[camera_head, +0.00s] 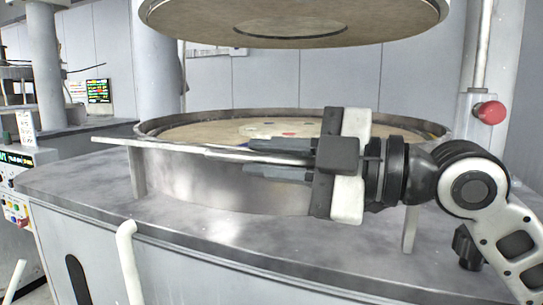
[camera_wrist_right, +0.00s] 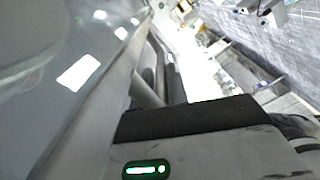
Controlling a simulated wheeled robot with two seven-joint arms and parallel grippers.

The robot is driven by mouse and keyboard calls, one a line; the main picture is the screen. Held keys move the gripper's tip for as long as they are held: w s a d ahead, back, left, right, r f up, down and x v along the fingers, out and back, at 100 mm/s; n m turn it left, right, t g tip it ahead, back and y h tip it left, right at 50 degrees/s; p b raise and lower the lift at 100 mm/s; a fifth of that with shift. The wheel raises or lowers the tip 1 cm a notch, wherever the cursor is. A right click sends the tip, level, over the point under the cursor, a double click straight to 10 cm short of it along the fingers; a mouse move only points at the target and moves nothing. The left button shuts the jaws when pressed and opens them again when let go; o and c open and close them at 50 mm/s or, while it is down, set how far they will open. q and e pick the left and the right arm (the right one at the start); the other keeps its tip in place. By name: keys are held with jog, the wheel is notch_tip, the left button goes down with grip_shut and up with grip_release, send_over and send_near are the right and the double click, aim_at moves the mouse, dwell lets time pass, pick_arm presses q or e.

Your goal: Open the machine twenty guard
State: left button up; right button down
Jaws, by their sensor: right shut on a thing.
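The machine's round metal basin (camera_head: 220,188) stands on a grey top, with a pale platen inside it. A thin metal guard rail (camera_head: 115,141) runs across the front of the basin, near rim height, above a short post (camera_head: 137,172) at left. My right gripper (camera_head: 258,161) comes in from the right and lies along the rail, its dark fingers pointing left. It is shut on the guard rail; the fingers and gripper body hide the rail's right part. The right wrist view shows my gripper's body (camera_wrist_right: 200,140) but not the grip. My left gripper is in neither view.
A large round upper plate (camera_head: 300,30) hangs above the basin. A red knob (camera_head: 489,113) is on a post at right. A white bent pipe (camera_head: 126,250) rises in front. A control panel (camera_head: 17,185) is at far left. The machine's grey top (camera_head: 90,185) is clear at left.

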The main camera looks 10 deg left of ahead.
jog(key=shift+w, duration=0.1)
jog(key=c, duration=1.5)
grip_release()
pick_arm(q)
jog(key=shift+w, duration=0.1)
pick_arm(e)
jog(key=shift+o, duration=0.2)
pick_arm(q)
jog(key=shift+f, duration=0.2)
